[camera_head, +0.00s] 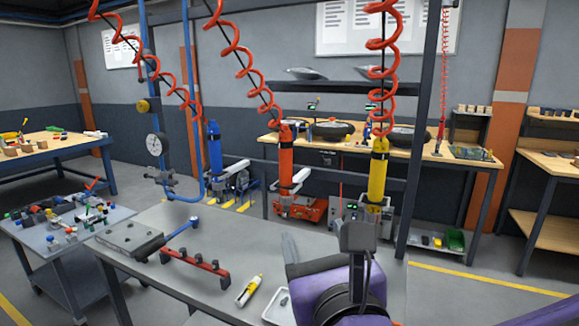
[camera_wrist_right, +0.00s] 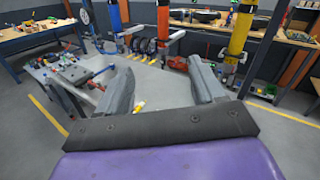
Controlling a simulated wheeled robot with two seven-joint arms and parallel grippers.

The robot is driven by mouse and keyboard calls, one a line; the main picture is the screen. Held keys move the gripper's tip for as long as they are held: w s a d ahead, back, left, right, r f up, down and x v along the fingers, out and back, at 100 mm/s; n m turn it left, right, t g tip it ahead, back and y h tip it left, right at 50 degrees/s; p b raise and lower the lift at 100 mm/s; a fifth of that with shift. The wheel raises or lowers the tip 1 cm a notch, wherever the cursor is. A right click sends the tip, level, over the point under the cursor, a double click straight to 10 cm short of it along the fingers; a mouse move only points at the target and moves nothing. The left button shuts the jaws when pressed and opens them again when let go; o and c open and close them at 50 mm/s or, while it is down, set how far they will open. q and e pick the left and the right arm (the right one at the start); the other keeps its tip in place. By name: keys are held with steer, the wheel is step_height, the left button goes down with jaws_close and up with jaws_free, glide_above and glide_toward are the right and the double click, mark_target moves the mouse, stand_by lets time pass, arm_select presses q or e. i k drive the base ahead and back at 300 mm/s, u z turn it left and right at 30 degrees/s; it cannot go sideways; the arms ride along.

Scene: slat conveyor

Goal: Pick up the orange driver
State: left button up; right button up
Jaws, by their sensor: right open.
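The orange driver (camera_head: 286,160) hangs upright from a red coiled hose above the far side of the grey table. It hangs between a blue driver (camera_head: 215,148) and a yellow driver (camera_head: 377,172). In the right wrist view the orange driver (camera_wrist_right: 163,22) shows at the top, beyond the gap between my fingers; its upper part is cut off. My right gripper (camera_head: 322,243) is over the near right part of the table, open and empty, below and short of the orange driver. Its fingers (camera_wrist_right: 160,72) stand wide apart in the wrist view. My left gripper is not in view.
On the grey table (camera_head: 200,290) lie a red rack (camera_head: 195,263), a blue-handled tool (camera_head: 180,230), a yellow-white tube (camera_head: 249,290) and a white tray (camera_head: 277,307). A dark frame post (camera_head: 424,130) stands right of the yellow driver. A gauge (camera_head: 155,144) hangs at left.

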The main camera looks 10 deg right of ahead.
mark_target(285, 183)
steer(key=z, duration=0.05)
steer(key=i, duration=0.9)
steer(key=u, duration=0.1)
